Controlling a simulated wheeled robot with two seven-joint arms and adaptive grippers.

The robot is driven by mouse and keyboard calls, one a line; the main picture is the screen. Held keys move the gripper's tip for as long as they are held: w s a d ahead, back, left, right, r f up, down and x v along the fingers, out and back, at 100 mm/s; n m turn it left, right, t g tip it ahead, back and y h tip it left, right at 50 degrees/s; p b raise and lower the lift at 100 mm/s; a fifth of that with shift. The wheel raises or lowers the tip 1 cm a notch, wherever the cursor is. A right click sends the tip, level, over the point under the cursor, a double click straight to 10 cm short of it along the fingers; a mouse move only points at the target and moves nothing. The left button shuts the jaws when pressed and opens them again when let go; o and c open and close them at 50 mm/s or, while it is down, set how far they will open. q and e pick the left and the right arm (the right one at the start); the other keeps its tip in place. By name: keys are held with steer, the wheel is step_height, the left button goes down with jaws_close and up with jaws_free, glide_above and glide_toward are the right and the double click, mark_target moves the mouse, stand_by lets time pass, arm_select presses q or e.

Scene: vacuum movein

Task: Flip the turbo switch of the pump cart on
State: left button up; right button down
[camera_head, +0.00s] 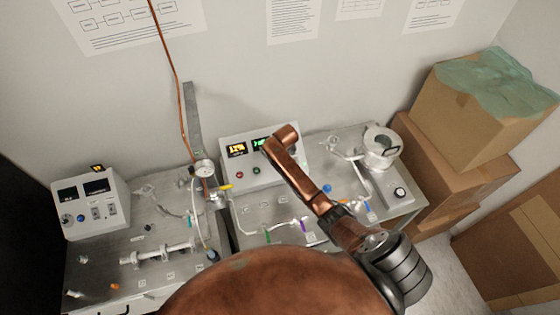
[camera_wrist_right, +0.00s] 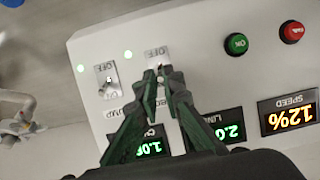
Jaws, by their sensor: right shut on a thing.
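The white control box (camera_head: 240,175) stands on a cart top in the middle of the head view. In the right wrist view its panel (camera_wrist_right: 200,50) appears upside down, with two toggle switches. One switch (camera_wrist_right: 107,82) is free, with OFF readable on its plate. My right gripper (camera_wrist_right: 164,74) has its dark green fingertips closed on the lever of the other switch (camera_wrist_right: 157,53), whose plate also shows OFF. The fingers hide part of this switch and its label, so I cannot read its name. In the head view my copper arm hides the right gripper. My left gripper is not in view.
Green (camera_wrist_right: 236,43) and red (camera_wrist_right: 292,32) buttons and lit displays (camera_wrist_right: 288,115) are close to the gripper. Another instrument box (camera_head: 91,203) stands on the left cart. Tubing and a gauge (camera_head: 203,168) lie between. Cardboard boxes (camera_head: 455,170) are stacked at the right.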

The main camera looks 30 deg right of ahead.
steer(key=c, duration=2.1)
jaws_free()
steer(key=shift+w+f, duration=0.1)
steer(key=v, duration=1.2)
steer(key=shift+a, duration=0.1)
